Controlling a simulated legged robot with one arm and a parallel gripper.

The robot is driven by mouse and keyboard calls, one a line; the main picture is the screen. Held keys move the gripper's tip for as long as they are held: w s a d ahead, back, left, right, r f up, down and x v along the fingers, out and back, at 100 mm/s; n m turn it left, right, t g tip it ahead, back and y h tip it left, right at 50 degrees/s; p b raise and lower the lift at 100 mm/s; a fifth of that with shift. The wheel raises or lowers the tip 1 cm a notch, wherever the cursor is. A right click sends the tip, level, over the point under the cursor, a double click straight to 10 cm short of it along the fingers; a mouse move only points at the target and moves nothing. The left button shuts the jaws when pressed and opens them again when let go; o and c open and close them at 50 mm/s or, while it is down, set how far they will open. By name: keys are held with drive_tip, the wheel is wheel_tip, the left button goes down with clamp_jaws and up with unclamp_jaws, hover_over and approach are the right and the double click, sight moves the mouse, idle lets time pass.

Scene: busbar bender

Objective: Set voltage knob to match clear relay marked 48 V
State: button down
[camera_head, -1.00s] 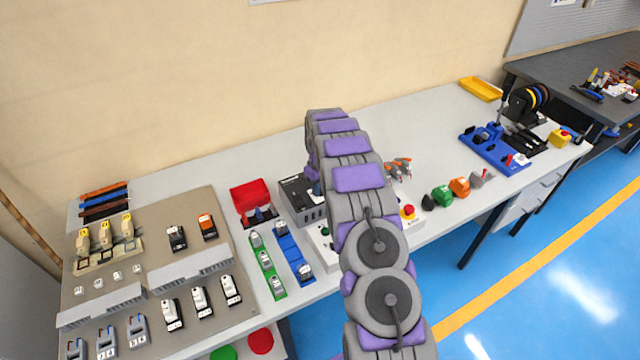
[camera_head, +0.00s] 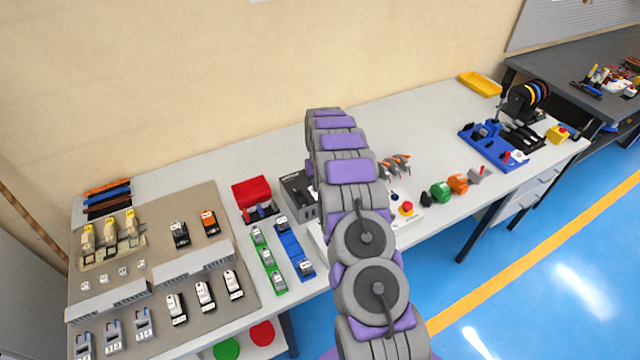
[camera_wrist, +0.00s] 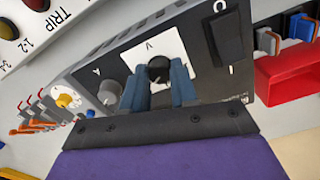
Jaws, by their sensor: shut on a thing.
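In the wrist view, a dark power unit has a white panel marked V with a black voltage knob (camera_wrist: 159,70). My gripper (camera_wrist: 160,84) has its two blue fingers on either side of this knob, shut on it. The knob's pointer and scale cannot be read. A grey knob (camera_wrist: 110,92) marked A sits to the left on the same face. In the head view my arm covers the gripper and much of the power unit (camera_head: 296,193). Several relays stand on the panel board at left, among them a black one (camera_head: 180,235); no 48 V marking is readable.
A red bin (camera_head: 251,190) stands left of the power unit, also visible in the wrist view (camera_wrist: 290,76). Green (camera_head: 267,262) and blue (camera_head: 293,250) rails with modules lie before it. A red emergency button (camera_head: 406,208) is right of my arm.

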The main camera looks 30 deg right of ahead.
drive_tip(key=shift+w+r, duration=0.15)
drive_tip(key=c, duration=0.9)
unclamp_jaws()
wheel_tip(320, 180, up, 17)
drive_tip(key=shift+d+r+p, duration=0.1)
drive_tip(key=shift+p, duration=0.6)
